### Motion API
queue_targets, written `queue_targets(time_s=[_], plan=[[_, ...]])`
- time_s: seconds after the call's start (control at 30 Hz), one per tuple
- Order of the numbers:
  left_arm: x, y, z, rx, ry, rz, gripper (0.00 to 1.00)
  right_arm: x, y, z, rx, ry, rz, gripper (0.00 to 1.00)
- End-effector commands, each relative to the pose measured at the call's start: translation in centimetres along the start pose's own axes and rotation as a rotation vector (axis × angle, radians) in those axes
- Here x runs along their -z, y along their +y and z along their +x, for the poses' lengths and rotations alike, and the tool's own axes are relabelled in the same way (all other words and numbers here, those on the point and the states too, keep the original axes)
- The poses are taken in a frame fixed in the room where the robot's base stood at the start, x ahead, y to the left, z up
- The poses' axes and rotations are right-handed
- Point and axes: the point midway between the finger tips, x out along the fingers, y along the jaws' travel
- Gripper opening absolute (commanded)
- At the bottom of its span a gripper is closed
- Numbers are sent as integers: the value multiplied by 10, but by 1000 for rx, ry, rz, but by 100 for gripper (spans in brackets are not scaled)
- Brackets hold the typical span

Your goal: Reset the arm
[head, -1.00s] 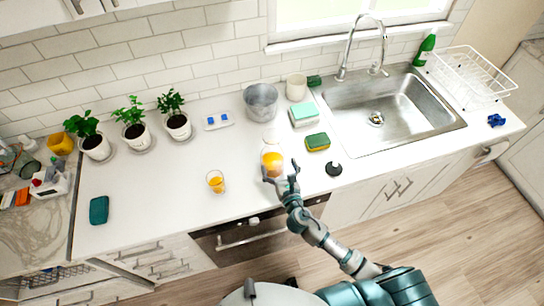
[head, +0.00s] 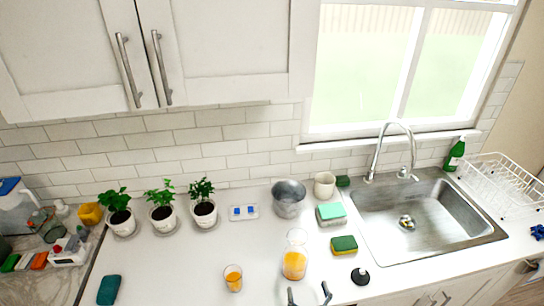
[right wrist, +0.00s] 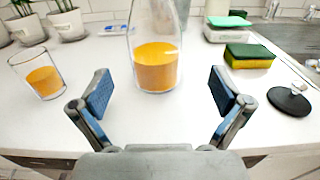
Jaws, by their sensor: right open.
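My right gripper (head: 309,294) shows at the bottom edge of the head view, with only its fingertips in frame. In the right wrist view its two blue-padded fingers (right wrist: 160,95) are spread wide with nothing between the pads. A glass carafe of orange juice (head: 295,262) stands upright on the counter just beyond the fingers; it also shows in the right wrist view (right wrist: 155,65). A glass of orange juice (head: 233,278) stands to the left of the carafe.
A black round stopper (head: 360,276) and a green-yellow sponge (head: 343,245) lie right of the carafe. A metal pot (head: 289,198) and potted plants (head: 204,212) stand along the back. The sink (head: 440,222) is at right.

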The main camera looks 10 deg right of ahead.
Motion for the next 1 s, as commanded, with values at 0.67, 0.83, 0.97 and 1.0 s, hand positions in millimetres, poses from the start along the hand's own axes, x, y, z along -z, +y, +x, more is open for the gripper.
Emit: queue_targets(time_s=[0.67,0.83,0.97,1.0], plan=[[0,0,0,0,0,2,37,132,-61,-149,1235,268,2091,100],[0,0,0,-1,0,2,37,145,-48,-193,1599,194,2349,100],[0,2,0,-3,1,1,37,159,-38,-214,1822,129,2445,100],[1,3,0,-4,2,0,37,174,-38,-210,1824,131,2435,100]])
